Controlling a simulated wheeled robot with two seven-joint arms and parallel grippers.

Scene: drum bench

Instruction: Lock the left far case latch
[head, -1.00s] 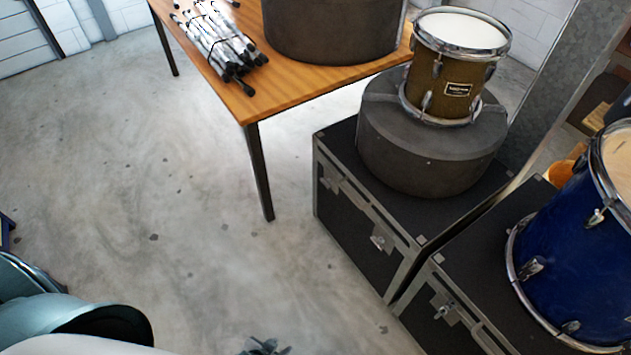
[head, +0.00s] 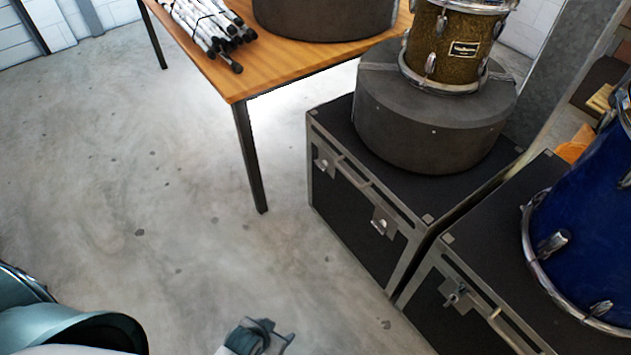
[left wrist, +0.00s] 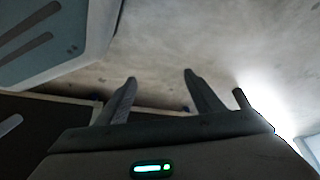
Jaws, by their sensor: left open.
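The far black case (head: 352,212) has metal edges and stands on the floor at the picture's middle right. Its left latch (head: 321,164) is a small metal fitting near the top of the front face. A second latch (head: 380,223) sits further right on the same face. I cannot tell whether either is locked. My left gripper (head: 273,334) is at the bottom of the head view, well below and left of the latches, apart from the case. Its two fingers are spread and empty in the left wrist view (left wrist: 160,80). My right gripper is not in view.
A nearer black case (head: 470,262) with a latch (head: 455,296) and a blue drum (head: 585,225) stands at right. A grey round case (head: 430,120) and gold drum (head: 450,50) top the far case. A wooden table (head: 270,75) stands behind.

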